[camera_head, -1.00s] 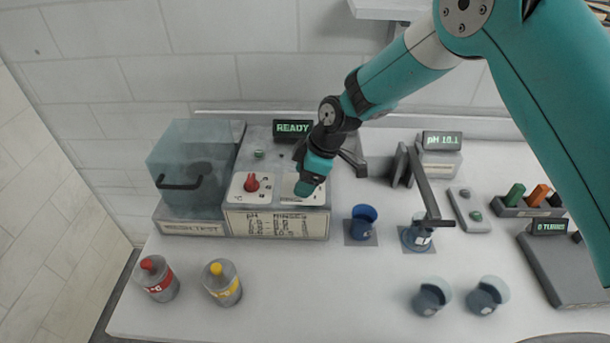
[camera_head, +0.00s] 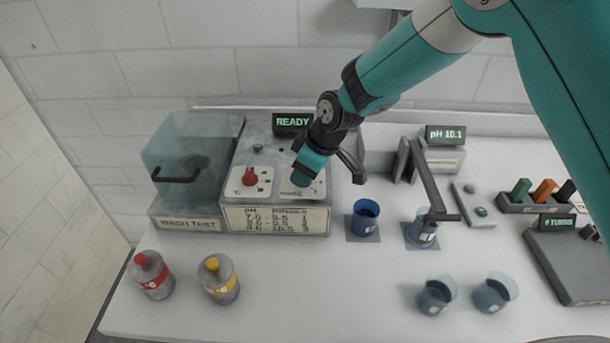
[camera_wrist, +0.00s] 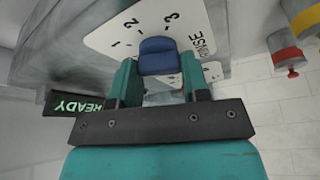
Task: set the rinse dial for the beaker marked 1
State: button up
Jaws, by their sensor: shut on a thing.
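The blue rinse dial (camera_wrist: 158,60) sits on a white plate marked RINSE (camera_wrist: 110,40) with the numbers 1, 2 and 3. My gripper (camera_wrist: 160,82) has its fingers on both sides of the dial and is shut on it. In the head view my gripper (camera_head: 303,180) covers the dial. Which number the dial points to is not clear. A pH display (camera_head: 445,134) reads 10.1. A beaker (camera_head: 422,231) stands under the probe arm; its label is too small to read surely. The washer's chart (camera_head: 275,219) lists pH ranges beside rinse numbers, its last row ending at 10.5.
A red dial (camera_head: 250,177) is left of my gripper. The washer display (camera_head: 292,122) reads READY. A blue beaker (camera_head: 365,217) and two clear beakers (camera_head: 435,296) (camera_head: 489,294) stand on the table. Red-capped (camera_head: 152,274) and yellow-capped (camera_head: 219,279) bottles are at front left.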

jog(key=m+t+b, duration=0.1)
jog(key=m, duration=0.1)
jog(key=m+h+b, duration=0.1)
jog(key=m, duration=0.2)
jog(key=shift+s+a+f+m+t+b, duration=0.1)
jog(key=shift+m+t+b, duration=0.2)
jog(key=shift+t, duration=0.1)
jog(key=m+h+b, duration=0.1)
jog(key=m, duration=0.2)
jog(key=m+t+h+b, duration=0.1)
jog(key=m, duration=0.2)
jog(key=shift+a+h, duration=0.1)
jog(key=shift+h, duration=0.2)
jog(key=m+h, duration=0.1)
jog(key=m, duration=0.2)
jog(key=m+h+b, duration=0.1)
jog(key=m, duration=0.1)
jog(key=shift+m, duration=0.4)
jog(key=m+h, duration=0.1)
jog(key=m, duration=0.1)
jog(key=m+g+b, duration=0.1)
jog(key=m, duration=0.2)
jog(key=shift+a+g+h, duration=0.1)
jog(key=shift+g+h, duration=0.2)
jog(key=shift+h, duration=0.1)
jog(key=shift+m, duration=0.4)
jog(key=o, duration=0.9)
jog(key=shift+r, duration=0.2)
